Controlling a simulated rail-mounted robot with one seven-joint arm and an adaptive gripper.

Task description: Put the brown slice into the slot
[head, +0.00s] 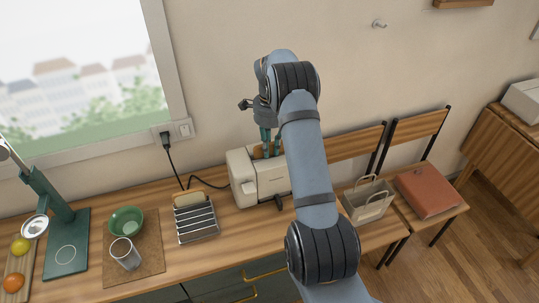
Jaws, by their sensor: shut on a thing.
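A cream toaster (257,180) stands on the wooden counter against the wall. My gripper (270,146) points down over its top and is shut on the brown slice (258,153). Only a small part of the slice shows, beside the fingers at the toaster's top. I cannot tell whether its lower edge is inside the slot. The slot is mostly hidden by my gripper, and my arm covers the toaster's right side.
A metal rack (197,222) with a pale slice (187,199) stands left of the toaster. A power cord (209,184) runs behind. A bag (367,200) stands at right.

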